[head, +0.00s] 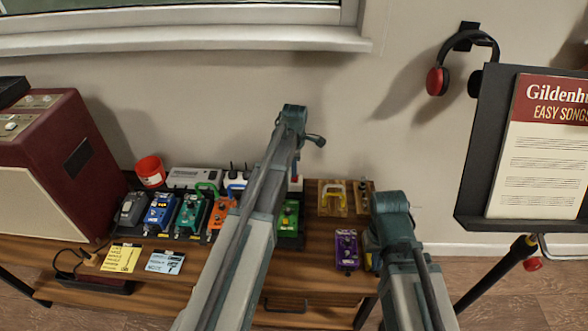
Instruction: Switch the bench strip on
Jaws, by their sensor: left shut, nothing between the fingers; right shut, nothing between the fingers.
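The bench strip appears to be the white power strip (236,179) with black plugs, lying along the wall at the back of the bench. Its right part passes behind my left arm, and I cannot make out its switch. My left gripper (297,170) is shut and empty near the strip's right end, mostly hidden by its own arm. My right gripper (372,246) is shut and empty, low over the bench right of the purple pedal (347,250), and is also largely hidden by its arm.
Several coloured pedals, including a blue one (161,211), stand in front of the strip. A red cup (150,171) and maroon amplifier (62,150) are at left. Notes (122,258) lie in front. A music stand (472,150) and headphones (437,80) are at right.

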